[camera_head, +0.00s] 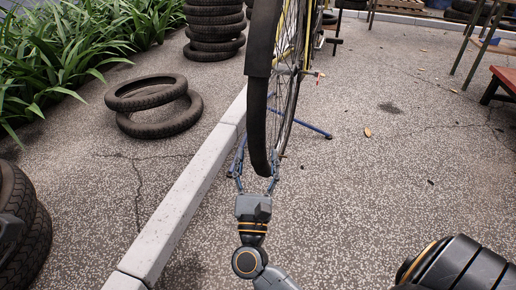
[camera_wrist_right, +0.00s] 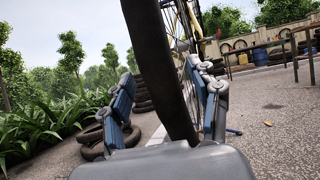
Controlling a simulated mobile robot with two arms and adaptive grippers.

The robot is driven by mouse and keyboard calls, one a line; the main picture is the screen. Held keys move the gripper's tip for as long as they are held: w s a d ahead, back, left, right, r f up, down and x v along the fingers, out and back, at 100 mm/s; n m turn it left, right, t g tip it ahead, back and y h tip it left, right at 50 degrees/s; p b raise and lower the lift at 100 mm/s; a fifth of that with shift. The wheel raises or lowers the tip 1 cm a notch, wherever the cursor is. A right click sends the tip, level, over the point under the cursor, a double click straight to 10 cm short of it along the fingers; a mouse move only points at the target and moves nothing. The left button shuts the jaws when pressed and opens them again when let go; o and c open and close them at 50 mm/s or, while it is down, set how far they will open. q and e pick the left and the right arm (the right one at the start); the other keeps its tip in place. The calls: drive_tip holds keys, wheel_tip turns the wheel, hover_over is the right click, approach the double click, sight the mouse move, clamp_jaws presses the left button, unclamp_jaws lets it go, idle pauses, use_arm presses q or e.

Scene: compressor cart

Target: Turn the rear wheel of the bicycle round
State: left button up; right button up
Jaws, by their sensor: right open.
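The bicycle's rear wheel stands upright at top centre of the head view. Its black tyre (camera_head: 256,122) faces me, with a wider black mudguard (camera_head: 262,38) above and spokes behind it to the right. My right gripper (camera_head: 256,168) is at the lower end of the tyre, open, with one finger on each side of it. In the right wrist view the tyre (camera_wrist_right: 166,70) passes between the two spread blue-grey fingers (camera_wrist_right: 168,98), closer to the right finger. Whether a finger touches it I cannot tell.
A blue stand (camera_head: 316,131) reaches the ground beside the wheel. A pale kerb (camera_head: 172,222) runs along the left. Loose tyres (camera_head: 160,117) lie beyond it, with a tyre stack (camera_head: 214,30) behind. A red bench (camera_head: 505,78) is far right.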

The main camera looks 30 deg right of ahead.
drive_tip(key=v, duration=0.9)
drive_tip(key=shift+r, duration=0.1)
